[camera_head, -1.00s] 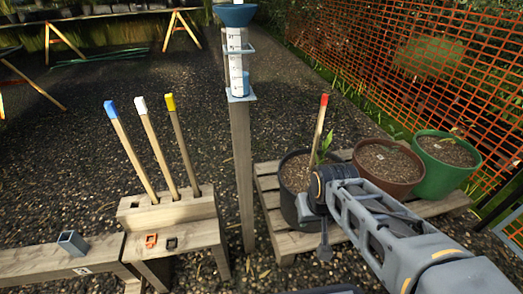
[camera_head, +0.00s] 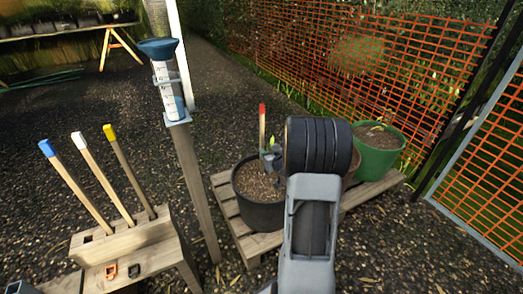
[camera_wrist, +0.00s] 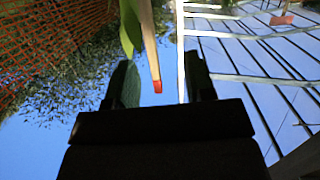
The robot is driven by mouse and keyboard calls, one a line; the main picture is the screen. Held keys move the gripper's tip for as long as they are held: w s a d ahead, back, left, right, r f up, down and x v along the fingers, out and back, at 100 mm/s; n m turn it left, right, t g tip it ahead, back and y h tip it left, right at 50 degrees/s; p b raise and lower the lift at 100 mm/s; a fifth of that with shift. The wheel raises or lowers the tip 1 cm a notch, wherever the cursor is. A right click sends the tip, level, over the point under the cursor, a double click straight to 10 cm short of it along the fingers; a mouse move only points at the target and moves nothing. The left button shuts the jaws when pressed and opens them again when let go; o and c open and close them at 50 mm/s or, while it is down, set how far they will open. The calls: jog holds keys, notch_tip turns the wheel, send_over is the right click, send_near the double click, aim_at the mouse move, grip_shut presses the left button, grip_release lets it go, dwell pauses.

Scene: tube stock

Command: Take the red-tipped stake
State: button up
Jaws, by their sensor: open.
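The red-tipped stake (camera_head: 262,126) stands upright in a black pot (camera_head: 262,200) of soil, with a small green plant (camera_head: 270,141) beside it. In the wrist view the stake's red tip (camera_wrist: 157,87) shows between the two fingers of my gripper (camera_wrist: 158,82), apart from both. A green leaf (camera_wrist: 130,28) hangs close to the stake at the left finger. My gripper is open and holds nothing. In the head view my arm hides most of the gripper, just right of the stake.
A brown pot, mostly hidden by my arm, and a green pot (camera_head: 377,152) share the wooden pallet (camera_head: 228,208). A rain gauge (camera_head: 168,85) stands on a post at left. A wooden block (camera_head: 120,240) holds blue-, white- and yellow-tipped stakes. Orange mesh fencing (camera_head: 350,60) runs behind.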

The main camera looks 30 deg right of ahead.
aim_at(263, 136)
jog(key=w+d+t, duration=0.1)
jog(key=w, duration=0.1)
jog(key=w+d+b, duration=0.1)
jog(key=w, duration=0.1)
jog(key=w+d+t, duration=0.1)
jog(key=w+d, duration=0.1)
jog(key=w, duration=0.1)
jog(key=shift+f+t+y+b, duration=0.3)
jog(key=w, duration=0.1)
jog(key=w+b, duration=0.1)
jog(key=w, duration=0.1)
jog(key=w+b, duration=0.1)
jog(key=shift+w+d+f, duration=0.2)
jog(key=shift+d+f, duration=0.1)
jog(key=shift+w+r, duration=0.15)
jog(key=shift+w, duration=0.3)
jog(key=shift+d, duration=0.1)
jog(key=shift+c, duration=0.4)
grip_shut()
